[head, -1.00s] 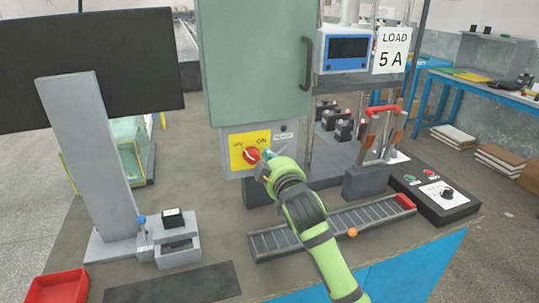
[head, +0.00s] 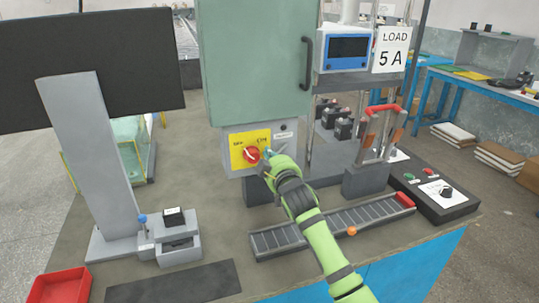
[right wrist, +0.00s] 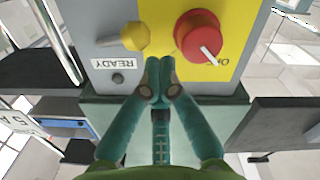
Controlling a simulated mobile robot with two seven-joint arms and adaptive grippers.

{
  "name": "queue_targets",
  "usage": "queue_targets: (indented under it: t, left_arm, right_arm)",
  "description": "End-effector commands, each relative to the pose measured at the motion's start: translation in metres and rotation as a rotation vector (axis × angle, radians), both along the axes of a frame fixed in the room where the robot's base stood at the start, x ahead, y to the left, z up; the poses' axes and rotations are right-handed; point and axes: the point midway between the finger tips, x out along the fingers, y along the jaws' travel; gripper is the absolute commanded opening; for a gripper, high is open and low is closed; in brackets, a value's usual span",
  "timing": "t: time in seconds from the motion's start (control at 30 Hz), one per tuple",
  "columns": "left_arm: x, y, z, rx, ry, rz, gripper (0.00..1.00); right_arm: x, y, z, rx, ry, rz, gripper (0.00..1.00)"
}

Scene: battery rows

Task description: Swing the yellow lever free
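The yellow lever (right wrist: 133,37) shows in the right wrist view as a faceted yellow knob with a grey stem reaching left across the grey panel. In the head view my arm and gripper hide it. My right gripper (head: 268,153) is up at the switch panel, just right of the red rotary knob (head: 251,154). In the right wrist view its two teal fingers (right wrist: 159,65) are together at the tips, with nothing visible between them. The tips are beside the yellow knob; I cannot tell whether they touch it. My left gripper is not in view.
The panel (head: 226,157) sits below a green cabinet (head: 258,60). The red knob (right wrist: 198,33) is close to the right fingers on a yellow plate. A ridged rail (head: 330,226) lies below my right arm. A small stand (head: 178,250) and red tray (head: 60,287) are left.

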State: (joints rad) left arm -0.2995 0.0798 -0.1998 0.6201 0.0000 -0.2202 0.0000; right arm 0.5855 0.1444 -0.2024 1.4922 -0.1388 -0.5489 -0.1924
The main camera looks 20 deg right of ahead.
Motion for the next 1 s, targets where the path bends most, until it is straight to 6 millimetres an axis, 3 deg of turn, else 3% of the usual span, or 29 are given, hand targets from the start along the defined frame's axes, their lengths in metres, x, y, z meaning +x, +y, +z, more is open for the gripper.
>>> queue_targets:
  t: [1.0]
  left_arm:
    - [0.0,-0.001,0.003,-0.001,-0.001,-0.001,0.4]
  right_arm:
    - [0.0,0.001,-0.012,-0.168,-0.005,-0.001,0.0]
